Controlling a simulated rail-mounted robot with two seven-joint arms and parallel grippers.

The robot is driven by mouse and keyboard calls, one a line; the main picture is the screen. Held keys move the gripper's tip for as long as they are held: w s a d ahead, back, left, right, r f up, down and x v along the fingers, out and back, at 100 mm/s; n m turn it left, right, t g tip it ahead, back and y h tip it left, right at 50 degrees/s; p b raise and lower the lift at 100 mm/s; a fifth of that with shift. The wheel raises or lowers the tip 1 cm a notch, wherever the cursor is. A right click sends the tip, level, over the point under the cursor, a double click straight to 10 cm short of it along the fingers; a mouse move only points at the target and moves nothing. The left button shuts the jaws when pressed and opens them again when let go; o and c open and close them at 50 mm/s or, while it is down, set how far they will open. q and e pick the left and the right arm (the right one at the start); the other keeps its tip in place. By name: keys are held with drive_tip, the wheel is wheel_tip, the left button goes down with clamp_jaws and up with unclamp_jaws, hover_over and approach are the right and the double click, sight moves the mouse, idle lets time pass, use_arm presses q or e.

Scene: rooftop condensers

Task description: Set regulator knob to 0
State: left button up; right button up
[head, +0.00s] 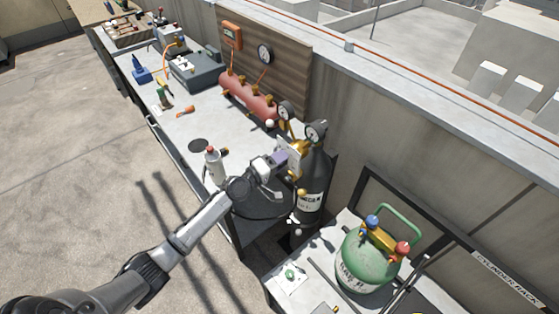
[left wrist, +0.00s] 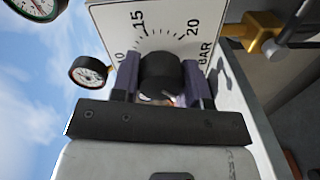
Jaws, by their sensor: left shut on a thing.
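The regulator (head: 300,147) is brass, with two round gauges, on top of a dark gas cylinder (head: 313,185). In the left wrist view its black regulator knob (left wrist: 160,72) stands in front of a white scale plate (left wrist: 122,22) marked 10, 15, 20 and BAR. My left gripper (head: 282,160) is at the regulator. In the left wrist view the purple fingers of the gripper (left wrist: 162,80) sit on both sides of the knob and are shut on it. The knob's setting cannot be read, and the 0 mark is not visible. My right gripper is not in view.
A gauge (left wrist: 89,72) and a brass fitting (left wrist: 250,32) flank the plate. A red tank (head: 248,98) and white bottle (head: 214,165) are on the long workbench (head: 195,127). A green cylinder (head: 366,262) stands on the near bench. A concrete wall runs behind.

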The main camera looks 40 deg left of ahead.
use_arm(q)
drive_tip(key=o, duration=0.9)
drive_tip(key=shift+s+a, duration=0.4)
drive_tip(key=shift+s, duration=1.85)
drive_tip(key=shift+s+a, duration=0.45)
drive_tip(key=shift+s, duration=1.8)
drive_tip(key=shift+s+a, duration=0.4)
drive_tip(key=shift+s, duration=1.85)
